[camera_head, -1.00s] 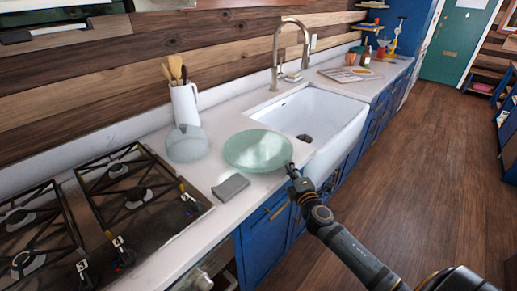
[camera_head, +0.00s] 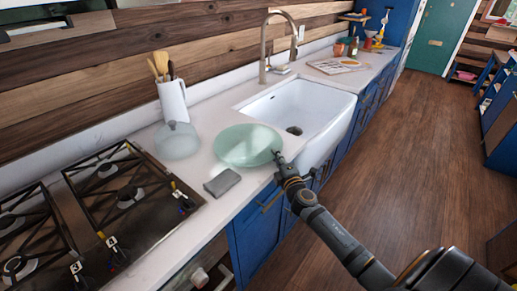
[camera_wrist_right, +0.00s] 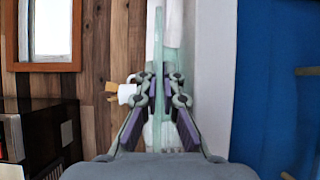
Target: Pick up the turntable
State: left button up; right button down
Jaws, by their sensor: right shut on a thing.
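The turntable (camera_head: 245,145) is a round, pale green glass disc on the white counter, between the sink and the stove. My right gripper (camera_head: 277,156) is at its near right rim in the head view. In the right wrist view, the turntable (camera_wrist_right: 158,45) shows edge-on as a thin green strip between the two fingers. The fingers of my right gripper (camera_wrist_right: 159,88) are shut on that rim, one on each face. The turntable looks level; I cannot tell whether it clears the counter. My left gripper is not in view.
A glass dome (camera_head: 177,141) stands close left of the turntable, with a white utensil jug (camera_head: 173,101) behind it. A grey cloth (camera_head: 222,183) lies in front. The white sink (camera_head: 300,108) is to the right, the stove (camera_head: 125,195) to the left.

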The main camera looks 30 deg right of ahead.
jog(key=shift+r, duration=0.5)
notch_tip(320, 180, up, 3)
jog(key=shift+r+p, duration=0.1)
jog(key=shift+p, duration=0.8)
jog(key=s+a+r, duration=0.8)
jog(key=s+r, duration=0.1)
jog(key=s, duration=0.2)
jog(key=shift+a, duration=0.3)
jog(key=shift+f, duration=0.1)
